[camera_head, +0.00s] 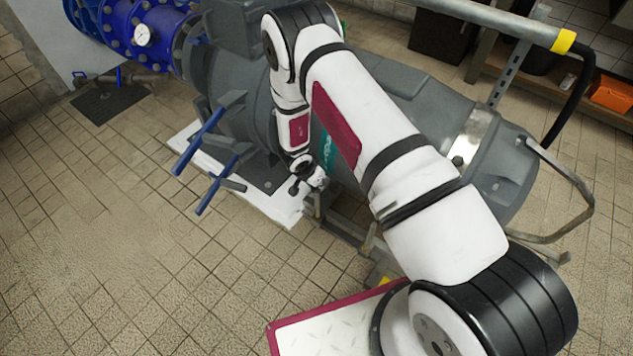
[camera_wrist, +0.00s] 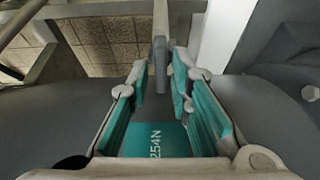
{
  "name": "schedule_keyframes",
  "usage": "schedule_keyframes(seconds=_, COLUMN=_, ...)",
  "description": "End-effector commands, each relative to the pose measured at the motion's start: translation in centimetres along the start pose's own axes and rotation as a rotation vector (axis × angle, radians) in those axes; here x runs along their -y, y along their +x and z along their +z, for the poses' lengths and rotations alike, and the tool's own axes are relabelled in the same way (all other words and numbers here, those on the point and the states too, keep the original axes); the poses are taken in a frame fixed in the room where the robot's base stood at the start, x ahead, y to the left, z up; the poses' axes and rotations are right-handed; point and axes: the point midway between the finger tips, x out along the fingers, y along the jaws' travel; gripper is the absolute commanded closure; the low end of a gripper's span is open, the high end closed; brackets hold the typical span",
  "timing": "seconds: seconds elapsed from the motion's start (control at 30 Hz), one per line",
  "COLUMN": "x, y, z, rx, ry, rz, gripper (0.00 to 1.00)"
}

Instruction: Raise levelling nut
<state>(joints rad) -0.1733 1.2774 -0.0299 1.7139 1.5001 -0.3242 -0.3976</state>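My gripper (camera_wrist: 158,68) shows in the wrist view with two teal-padded fingers apart. A narrow grey upright part (camera_wrist: 160,42) stands at or between the fingertips; I cannot tell whether the fingers touch it. I cannot make out a levelling nut clearly in either view. In the head view my gripper (camera_head: 309,180) is small, pointing low beside the grey pump body (camera_head: 225,85), near the grey base frame (camera_head: 345,227). A teal patch marked "254N" (camera_wrist: 156,140) lies between the fingers in the wrist view.
Blue-handled levers (camera_head: 200,140) stick out left of the pump. A white plinth (camera_head: 272,205) lies under it. Bent grey tubing (camera_head: 585,200) and a yellow-banded rail (camera_head: 563,40) are at right. An orange box (camera_head: 612,93) sits on a shelf. Tiled floor at left is clear.

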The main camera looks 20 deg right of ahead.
Motion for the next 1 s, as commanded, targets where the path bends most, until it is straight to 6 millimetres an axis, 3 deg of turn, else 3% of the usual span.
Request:
schedule_keyframes(seconds=0.3, x=0.1, y=-0.1, z=-0.1, rx=-0.001, ry=-0.002, rz=-0.001, gripper=0.70)
schedule_keyframes(seconds=0.47, x=0.2, y=-1.2, z=-0.1, rx=-0.001, ry=-0.002, rz=-0.003, gripper=0.70)
schedule_keyframes(seconds=0.8, x=0.2, y=-7.8, z=-0.1, rx=-0.001, ry=0.000, rz=-0.004, gripper=0.70)
schedule_keyframes(seconds=1.0, x=0.1, y=-10.8, z=-0.1, rx=-0.001, ry=0.000, rz=-0.003, gripper=0.70)
